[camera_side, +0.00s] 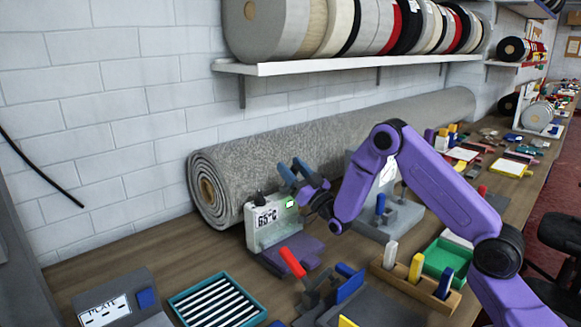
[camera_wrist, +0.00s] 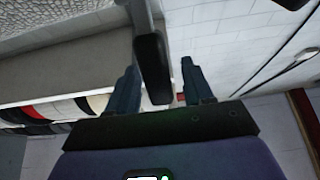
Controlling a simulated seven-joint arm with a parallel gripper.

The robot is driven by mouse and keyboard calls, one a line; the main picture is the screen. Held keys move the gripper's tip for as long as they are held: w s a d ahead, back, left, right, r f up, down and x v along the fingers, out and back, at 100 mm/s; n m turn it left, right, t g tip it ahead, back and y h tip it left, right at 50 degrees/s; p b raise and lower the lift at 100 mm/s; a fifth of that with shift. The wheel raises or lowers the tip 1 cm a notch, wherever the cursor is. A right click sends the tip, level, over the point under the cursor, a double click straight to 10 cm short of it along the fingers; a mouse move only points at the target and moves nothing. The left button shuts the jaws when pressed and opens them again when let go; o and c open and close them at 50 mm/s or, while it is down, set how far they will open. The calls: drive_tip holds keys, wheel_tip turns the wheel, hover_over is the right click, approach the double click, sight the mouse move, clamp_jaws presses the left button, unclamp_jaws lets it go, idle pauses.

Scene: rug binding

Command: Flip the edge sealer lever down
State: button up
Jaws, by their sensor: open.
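The edge sealer looks to be the pale upright unit (camera_side: 262,226) with a "65°C" label and a small lit green display, on a purple base (camera_side: 290,254). A short black knob (camera_side: 260,197) stands at its top left; I cannot tell for sure whether it is the lever's end. My gripper (camera_side: 289,173) is open, its blue fingers pointing up and left, just above and right of the unit's top. In the wrist view a dark bar with a thick black end (camera_wrist: 153,68) shows between my open fingers (camera_wrist: 158,85). Contact cannot be told.
A rolled grey rug (camera_side: 300,145) lies behind, under a shelf (camera_side: 350,62) of binding rolls. In front are a red-handled tool (camera_side: 292,262), a teal striped tray (camera_side: 217,302), a wooden block with coloured handles (camera_side: 398,284) and a green tray (camera_side: 450,260). Bare table shows at left.

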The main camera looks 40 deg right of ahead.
drive_tip(key=v, duration=0.6)
drive_tip(key=shift+s+f, duration=0.1)
drive_tip(key=shift+s, duration=0.1)
drive_tip(key=g, duration=0.6)
approach(297, 173)
drive_tip(key=shift+w+f, duration=0.2)
drive_tip(key=shift+w, duration=6.55)
clamp_jaws()
